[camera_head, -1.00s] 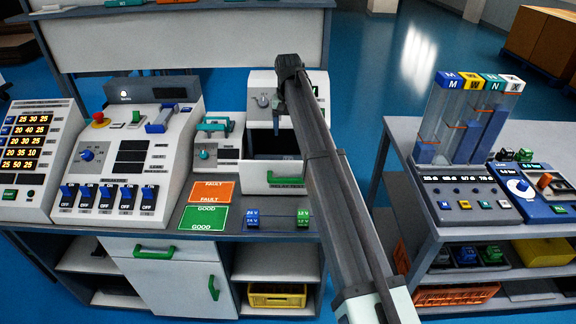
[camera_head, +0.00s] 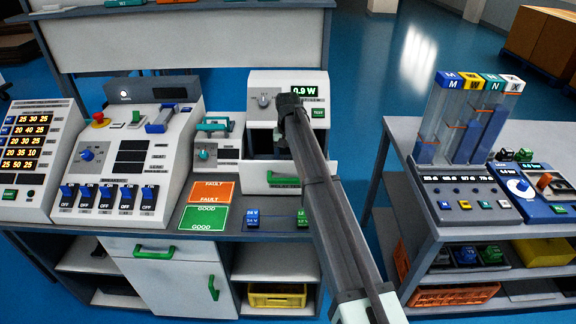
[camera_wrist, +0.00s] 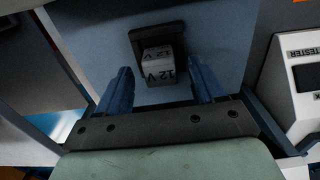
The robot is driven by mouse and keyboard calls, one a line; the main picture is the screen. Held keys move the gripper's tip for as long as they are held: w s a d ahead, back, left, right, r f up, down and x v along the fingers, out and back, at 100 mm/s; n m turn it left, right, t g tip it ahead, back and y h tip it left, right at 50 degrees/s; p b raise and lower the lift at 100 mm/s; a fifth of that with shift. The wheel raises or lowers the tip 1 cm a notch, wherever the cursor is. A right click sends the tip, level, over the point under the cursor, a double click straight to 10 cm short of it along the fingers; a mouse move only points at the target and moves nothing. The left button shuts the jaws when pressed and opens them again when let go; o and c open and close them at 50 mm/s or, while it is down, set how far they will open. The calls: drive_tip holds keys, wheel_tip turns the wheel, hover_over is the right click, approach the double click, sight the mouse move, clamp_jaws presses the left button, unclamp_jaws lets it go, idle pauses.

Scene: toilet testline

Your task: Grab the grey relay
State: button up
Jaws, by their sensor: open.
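The grey relay (camera_wrist: 158,68), marked 12 V, shows in the wrist view, seated in a dark socket (camera_wrist: 150,42) on a grey-blue surface. My gripper (camera_wrist: 160,72) is open, with one blue finger to the left and one to the right of the relay. Gaps show between the fingers and the relay, so it is not gripped. In the head view my gripper (camera_head: 284,138) is at the front opening of the white tester (camera_head: 258,84), where my arm hides part of it. I cannot make out the grey relay in the head view.
A green-handled drawer (camera_head: 282,188) sits below the tester opening. Blue (camera_head: 252,218) and green (camera_head: 302,218) relays stand on the bench front, near the orange FAULT card (camera_head: 212,191) and GOOD card (camera_head: 204,218).

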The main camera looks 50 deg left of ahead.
drive_tip(key=shift+f, duration=0.95)
drive_tip(key=shift+c, duration=0.4)
drive_tip(key=c, duration=1.1)
